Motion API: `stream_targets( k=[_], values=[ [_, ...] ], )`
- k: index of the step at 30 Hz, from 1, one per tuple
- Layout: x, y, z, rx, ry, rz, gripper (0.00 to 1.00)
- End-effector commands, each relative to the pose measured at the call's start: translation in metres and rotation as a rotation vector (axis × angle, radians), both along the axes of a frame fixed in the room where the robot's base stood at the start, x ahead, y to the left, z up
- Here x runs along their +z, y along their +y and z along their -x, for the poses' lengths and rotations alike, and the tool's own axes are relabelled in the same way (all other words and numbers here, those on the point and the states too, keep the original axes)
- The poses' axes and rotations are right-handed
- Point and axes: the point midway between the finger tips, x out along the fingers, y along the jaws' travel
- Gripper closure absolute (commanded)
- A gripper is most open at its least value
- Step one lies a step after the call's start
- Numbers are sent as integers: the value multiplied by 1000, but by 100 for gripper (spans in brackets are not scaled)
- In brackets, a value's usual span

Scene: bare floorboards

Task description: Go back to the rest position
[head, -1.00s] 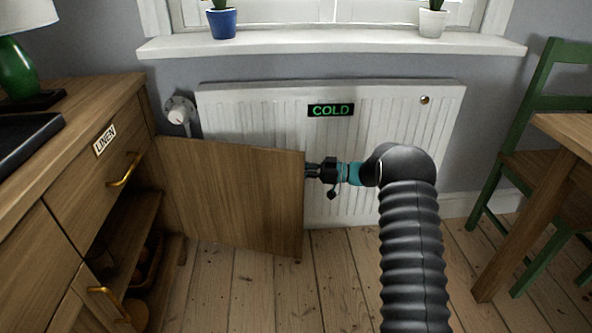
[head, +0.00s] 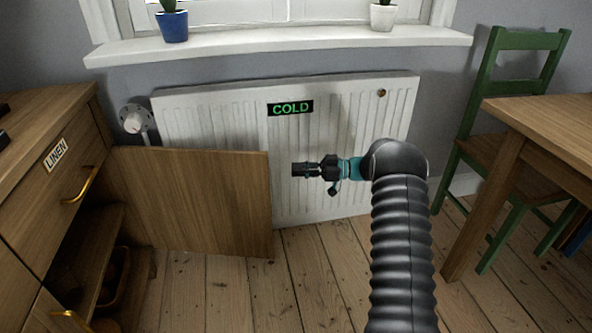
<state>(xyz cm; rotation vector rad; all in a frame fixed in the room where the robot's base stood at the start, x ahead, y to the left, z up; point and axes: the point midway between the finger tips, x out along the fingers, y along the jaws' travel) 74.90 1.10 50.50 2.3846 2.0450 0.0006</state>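My gripper (head: 300,169) is at the end of my dark ribbed arm, in the middle of the head view. It points left and is held in front of the white radiator. Its tip is a little to the right of the free edge of an open wooden cupboard door (head: 195,200), with a small gap showing between them. No object shows in the gripper. The fingers are small and dark, and I cannot tell whether they are open or shut.
A wooden sideboard (head: 35,190) with a LINEN drawer stands at the left, its cupboard open. The radiator (head: 340,130) with a COLD sign is behind. A green chair (head: 480,110) and wooden table (head: 540,115) stand at the right. Floorboards (head: 220,290) are clear in front.

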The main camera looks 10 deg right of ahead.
Motion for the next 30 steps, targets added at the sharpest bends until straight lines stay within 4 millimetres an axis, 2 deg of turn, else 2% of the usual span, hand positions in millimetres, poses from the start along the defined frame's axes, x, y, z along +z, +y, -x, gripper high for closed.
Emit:
stream_targets(
  k=[5, 8, 11, 15, 20, 26, 30],
  values=[
    [3, 1, -1, -8, -5, 3, 79],
    [19, 4, -9, -56, -33, 17, 79],
    [50, 9, -24, -159, -85, 48, 79],
    [106, 12, -46, -360, -163, 107, 79],
    [167, 6, -58, -592, -221, 171, 79],
    [233, -12, -47, -867, -235, 250, 79],
    [268, -29, -23, -1042, -205, 305, 79]
  ],
)
